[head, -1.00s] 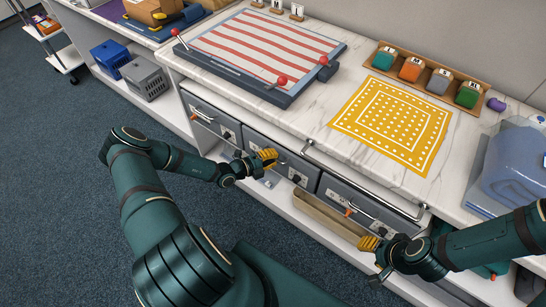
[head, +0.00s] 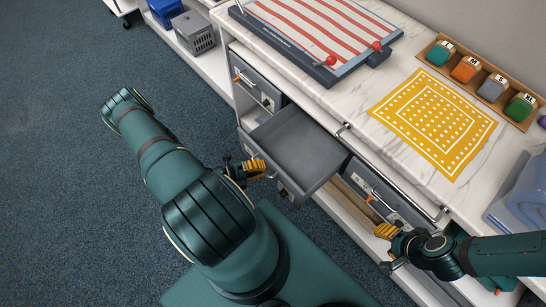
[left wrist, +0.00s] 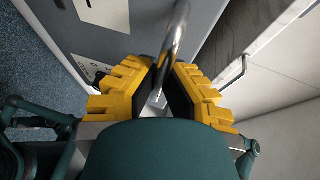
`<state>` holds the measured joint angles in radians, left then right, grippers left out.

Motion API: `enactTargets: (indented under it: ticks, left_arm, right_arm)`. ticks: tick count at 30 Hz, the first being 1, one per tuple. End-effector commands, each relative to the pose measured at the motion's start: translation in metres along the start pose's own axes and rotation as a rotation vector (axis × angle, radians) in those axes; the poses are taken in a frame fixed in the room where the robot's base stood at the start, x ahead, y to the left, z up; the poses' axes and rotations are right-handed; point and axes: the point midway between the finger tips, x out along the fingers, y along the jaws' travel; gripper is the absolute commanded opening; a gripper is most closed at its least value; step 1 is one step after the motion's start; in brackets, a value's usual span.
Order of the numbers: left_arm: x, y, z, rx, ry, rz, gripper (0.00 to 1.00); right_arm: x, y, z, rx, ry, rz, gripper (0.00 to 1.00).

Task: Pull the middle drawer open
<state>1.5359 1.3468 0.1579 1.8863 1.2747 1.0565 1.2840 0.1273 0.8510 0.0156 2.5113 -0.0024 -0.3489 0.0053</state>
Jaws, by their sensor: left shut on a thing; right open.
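The middle drawer (head: 300,146) is a grey box pulled well out from under the marble counter, and its inside looks empty. My left gripper (head: 258,168) is at the drawer's front. In the left wrist view my left gripper (left wrist: 165,90) has its yellow fingers shut on the metal bar handle (left wrist: 176,30), with the grey drawer front (left wrist: 140,22) beyond. My right gripper (head: 387,232) is open and empty, low in front of the right drawer (head: 390,200).
The left drawer (head: 256,85) is closed. A yellow dotted cloth (head: 435,120), a red-striped board (head: 325,30) and a tray of coloured blocks (head: 480,78) lie on the counter. A blue basket (head: 165,12) and a grey basket (head: 194,33) stand at upper left. Open carpet (head: 60,170) lies left.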

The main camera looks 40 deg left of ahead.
Motion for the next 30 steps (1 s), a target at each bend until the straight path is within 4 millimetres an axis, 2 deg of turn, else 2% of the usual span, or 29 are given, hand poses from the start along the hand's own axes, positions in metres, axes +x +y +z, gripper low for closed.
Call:
enactTargets:
  ticks: [6,16,19,20,30]
  left_arm:
    - [-0.013,0.004,-0.006,-0.001,0.002,0.001,0.0]
    - [-0.013,0.004,-0.007,-0.001,0.003,0.002,0.0]
    - [-0.013,0.004,-0.007,-0.001,0.002,0.002,0.37]
    - [-0.013,0.004,-0.007,-0.001,0.002,0.002,0.4]
    - [-0.016,0.004,-0.005,0.0,0.0,0.001,0.4]
  right_arm:
    - [0.0,0.0,0.0,0.0,0.0,0.0,0.47]
    - [0.0,0.0,0.0,0.0,0.0,0.0,0.47]
    - [0.0,0.0,0.0,0.0,0.0,0.0,0.47]
    - [0.0,0.0,0.0,0.0,0.0,0.0,0.47]
    - [0.0,0.0,0.0,0.0,0.0,0.0,0.47]
